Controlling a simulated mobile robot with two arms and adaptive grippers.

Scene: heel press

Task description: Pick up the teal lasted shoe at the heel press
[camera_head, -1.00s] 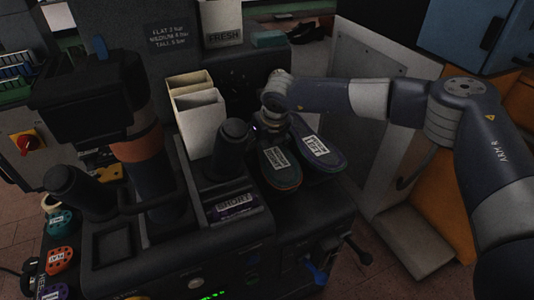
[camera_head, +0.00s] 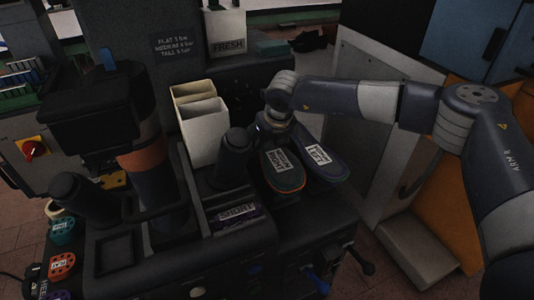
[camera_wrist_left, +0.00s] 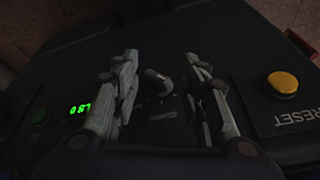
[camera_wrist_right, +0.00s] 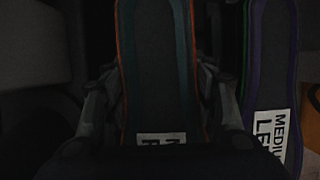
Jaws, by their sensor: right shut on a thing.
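The teal lasted shoe (camera_head: 284,178), teal with an orange edge, lies sole up on the right of the press table in the head view. A white label on it is partly readable. My right gripper (camera_wrist_right: 158,88) is shut on this shoe, its fingers along both sides; the shoe (camera_wrist_right: 158,45) also shows between them in the right wrist view. Whether it is clear of its support I cannot tell. In the left wrist view, my left gripper (camera_wrist_left: 162,85) is open and empty over a control panel; the head view does not show it.
A purple-edged shoe (camera_head: 330,172) labelled LEFT lies close on the right of the teal one. A black post (camera_head: 237,148) stands close on the left. Cream bins (camera_head: 207,135) stand behind. The panel has a yellow reset button (camera_wrist_left: 282,84).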

